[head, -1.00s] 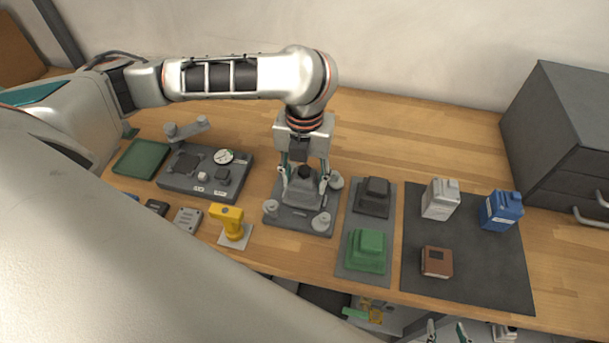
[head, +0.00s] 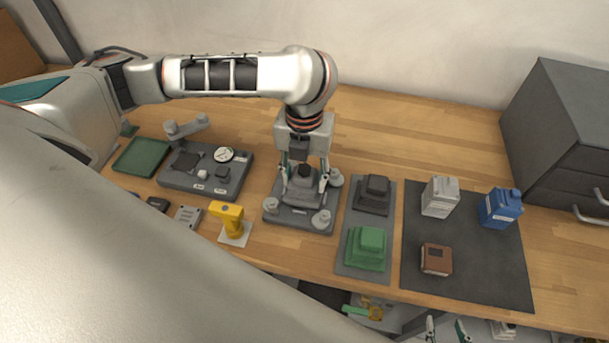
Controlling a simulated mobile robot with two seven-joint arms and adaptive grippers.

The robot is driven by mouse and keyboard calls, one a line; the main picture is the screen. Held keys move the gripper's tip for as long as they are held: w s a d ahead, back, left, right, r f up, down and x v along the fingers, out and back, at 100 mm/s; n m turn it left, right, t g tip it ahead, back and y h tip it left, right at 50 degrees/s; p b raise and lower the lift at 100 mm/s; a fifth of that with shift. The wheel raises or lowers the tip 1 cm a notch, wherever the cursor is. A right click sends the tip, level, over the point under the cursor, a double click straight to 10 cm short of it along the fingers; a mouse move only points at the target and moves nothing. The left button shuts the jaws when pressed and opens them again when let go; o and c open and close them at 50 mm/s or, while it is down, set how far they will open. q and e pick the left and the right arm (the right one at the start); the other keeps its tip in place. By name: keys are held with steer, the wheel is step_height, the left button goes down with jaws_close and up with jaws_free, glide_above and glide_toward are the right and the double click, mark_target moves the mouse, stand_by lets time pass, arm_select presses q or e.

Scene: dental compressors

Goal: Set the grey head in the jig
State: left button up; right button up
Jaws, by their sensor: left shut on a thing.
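The grey head (head: 301,190) is a stepped grey block with a dark top, in the middle of the head view. It sits low over the jig (head: 299,223), a dark grey plate with round light-grey clamps at its corners. My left gripper (head: 305,184) points down from above and is shut on the grey head, with a finger on each side. I cannot tell whether the head's underside is fully down on the plate. My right gripper (head: 447,331) shows only in part at the bottom edge, below the bench; its fingertips look apart.
A grey tray (head: 352,221) right of the jig holds a dark head (head: 374,195) and a green head (head: 367,248). A yellow tool (head: 231,218) stands close left of the jig. A gauge fixture (head: 205,184) is further left. Bottles and a brown box stand on a dark mat (head: 477,275).

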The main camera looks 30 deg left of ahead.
mark_target(304, 168)
arm_select(q)
steer(key=shift+f, duration=0.7)
stand_by(1.6)
steer(key=o, duration=1.7)
steer(key=shift+o, duration=0.3)
steer(key=o, duration=0.3)
steer(key=shift+r, duration=3.5)
